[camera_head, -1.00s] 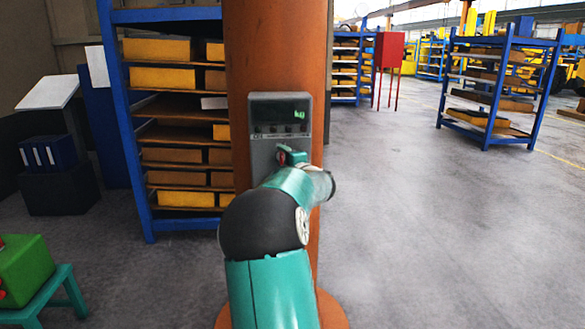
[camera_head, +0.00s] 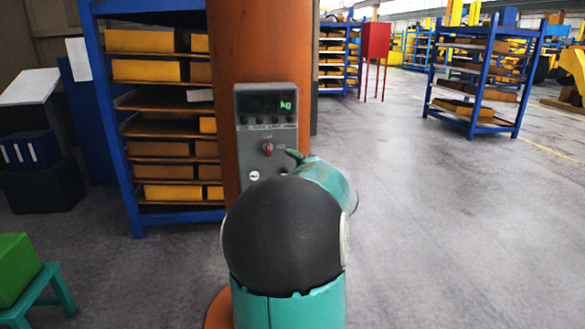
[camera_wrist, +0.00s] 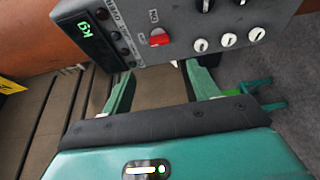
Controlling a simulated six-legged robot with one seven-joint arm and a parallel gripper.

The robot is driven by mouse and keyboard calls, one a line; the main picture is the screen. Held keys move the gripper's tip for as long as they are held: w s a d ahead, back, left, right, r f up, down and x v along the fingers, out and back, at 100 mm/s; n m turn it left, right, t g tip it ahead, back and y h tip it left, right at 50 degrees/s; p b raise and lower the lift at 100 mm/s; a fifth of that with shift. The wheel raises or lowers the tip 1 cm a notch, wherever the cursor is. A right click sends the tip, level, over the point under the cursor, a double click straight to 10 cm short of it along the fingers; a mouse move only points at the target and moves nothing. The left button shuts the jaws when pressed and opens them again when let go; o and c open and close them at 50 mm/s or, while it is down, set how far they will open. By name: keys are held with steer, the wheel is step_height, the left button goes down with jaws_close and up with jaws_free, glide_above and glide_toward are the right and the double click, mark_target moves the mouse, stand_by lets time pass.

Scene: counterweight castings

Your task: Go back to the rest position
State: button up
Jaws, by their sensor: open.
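My gripper (camera_wrist: 160,82) is open and empty in the wrist view, its two green fingers apart below a grey control box (camera_wrist: 190,20). The box carries a red switch (camera_wrist: 159,38), several white knobs and a dark display with green "kg". In the head view the box (camera_head: 244,120) is fixed to an orange column, with its red switch (camera_head: 267,149) in plain sight. My gripper (camera_head: 296,155) is mostly hidden behind my wrist there, with one fingertip showing just right of the switch. It appears clear of the switch.
The orange column (camera_head: 262,45) stands close in front of my arm. A blue shelf rack (camera_head: 112,130) with yellow and brown boxes is behind it on the left. A green box (camera_head: 14,268) sits on a teal stool (camera_head: 52,290) at lower left. Grey floor is open to the right.

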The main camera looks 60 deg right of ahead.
stand_by(0.4)
steer(key=w+a+m+g, duration=0.25)
steer(key=a+m, duration=0.35)
steer(key=a, duration=0.6)
steer(key=w+a+m+g, duration=0.25)
steer(key=a+m, duration=0.25)
steer(key=a, duration=0.6)
steer(key=s+a+f+g+y, duration=0.2)
steer(key=s+a+f, duration=0.1)
steer(key=a, duration=0.6)
steer(key=s+a+f+m+g+y, duration=0.1)
steer(key=s+a+f+y, duration=0.2)
steer(key=s+a, duration=0.3)
steer(key=s+a+f+g+y, duration=0.2)
steer(key=s+a+f, duration=0.2)
steer(key=a, duration=1)
steer(key=shift+s+a+m+g+y, duration=0.15)
steer(key=shift+s+m+g+y, duration=0.2)
steer(key=shift+s, duration=0.35)
